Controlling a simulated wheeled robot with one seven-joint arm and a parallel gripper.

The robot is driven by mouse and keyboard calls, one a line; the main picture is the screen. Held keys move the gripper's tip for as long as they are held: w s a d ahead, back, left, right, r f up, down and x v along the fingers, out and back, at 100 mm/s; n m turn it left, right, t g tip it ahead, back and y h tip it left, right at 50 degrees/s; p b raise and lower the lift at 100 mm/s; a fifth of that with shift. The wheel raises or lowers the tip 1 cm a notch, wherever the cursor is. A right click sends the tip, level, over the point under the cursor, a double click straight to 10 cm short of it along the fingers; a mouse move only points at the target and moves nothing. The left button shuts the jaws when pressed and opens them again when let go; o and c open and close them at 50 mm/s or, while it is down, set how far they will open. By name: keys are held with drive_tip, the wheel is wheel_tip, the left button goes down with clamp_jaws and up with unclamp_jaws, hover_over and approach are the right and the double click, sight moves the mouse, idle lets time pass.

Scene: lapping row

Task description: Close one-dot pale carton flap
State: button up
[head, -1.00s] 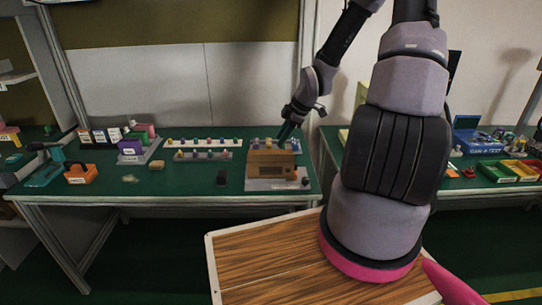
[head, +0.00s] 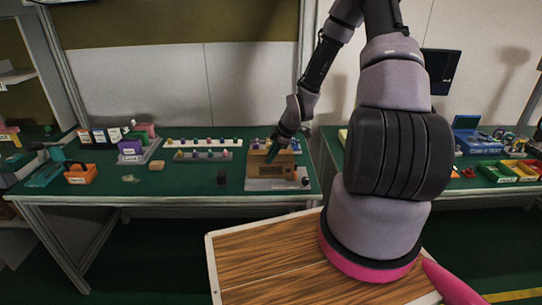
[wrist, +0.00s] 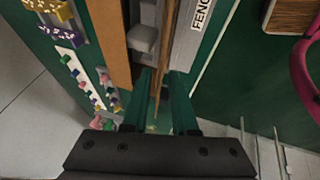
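I cannot make out a one-dot mark or clearly tell a pale carton flap. A tan-brown box (head: 264,173) with a dark slot in its front stands on a grey plate (head: 262,186) on the green bench. My gripper (head: 271,155) is at the top of this box, reaching down from above. In the wrist view, my gripper's two teal fingers (wrist: 162,75) are apart. A thin brown strip (wrist: 165,40) runs into the gap between them; I cannot tell whether they touch it. A wide tan-brown strip (wrist: 108,40) and a grey block (wrist: 144,38) lie to the left.
Rows of small coloured pieces (head: 203,143) lie behind and left of the box. A wood-topped surface (head: 265,265) is in front.

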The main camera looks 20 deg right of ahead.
clamp_jaws()
idle(1.1)
